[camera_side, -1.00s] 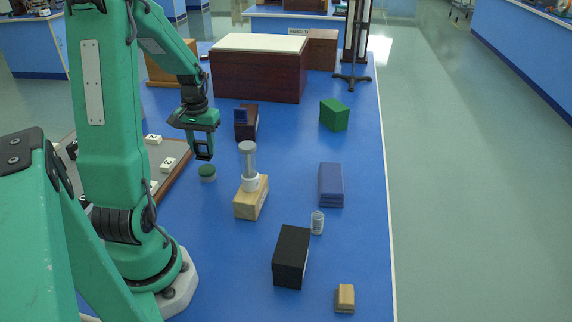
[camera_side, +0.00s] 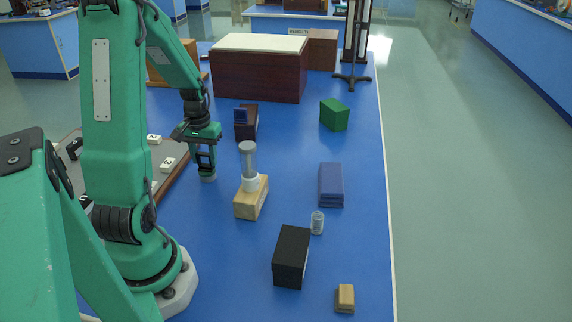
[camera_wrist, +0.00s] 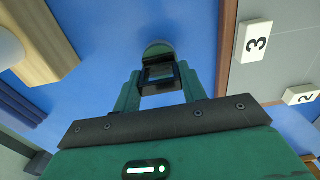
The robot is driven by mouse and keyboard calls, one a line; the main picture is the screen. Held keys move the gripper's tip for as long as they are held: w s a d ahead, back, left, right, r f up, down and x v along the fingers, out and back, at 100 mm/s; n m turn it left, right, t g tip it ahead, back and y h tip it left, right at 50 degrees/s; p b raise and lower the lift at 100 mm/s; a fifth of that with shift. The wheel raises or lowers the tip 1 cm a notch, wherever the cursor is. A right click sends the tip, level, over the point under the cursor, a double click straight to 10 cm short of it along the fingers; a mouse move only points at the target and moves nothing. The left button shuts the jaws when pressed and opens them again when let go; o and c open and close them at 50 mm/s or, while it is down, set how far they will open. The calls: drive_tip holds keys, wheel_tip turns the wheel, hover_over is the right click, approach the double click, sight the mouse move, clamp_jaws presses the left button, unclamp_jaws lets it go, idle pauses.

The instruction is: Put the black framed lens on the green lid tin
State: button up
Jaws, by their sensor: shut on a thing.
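My gripper (camera_side: 205,152) points down and is shut on the black framed lens (camera_side: 205,161), a small square dark frame that it holds upright. In the wrist view the lens (camera_wrist: 159,76) sits between the two green fingers. The green lid tin (camera_side: 208,178) is straight below the lens in the side view, its lid mostly hidden. In the wrist view the tin's green lid (camera_wrist: 158,48) shows just beyond the lens frame. I cannot tell whether the lens touches the lid.
A glass cylinder (camera_side: 248,161) on a pale wooden block (camera_side: 251,200) stands close to the right of the tin. A wood-edged tray with numbered tiles (camera_side: 168,164) lies to the left. A dark block (camera_side: 246,125) is behind. Blue table is clear in front of the tin.

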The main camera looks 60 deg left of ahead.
sight(204, 154)
drive_tip(key=shift+f, duration=0.1)
drive_tip(key=o, duration=1)
wheel_tip(204, 154, up, 12)
drive_tip(key=shift+r, duration=0.15)
drive_tip(key=shift+d, duration=0.1)
idle(0.5)
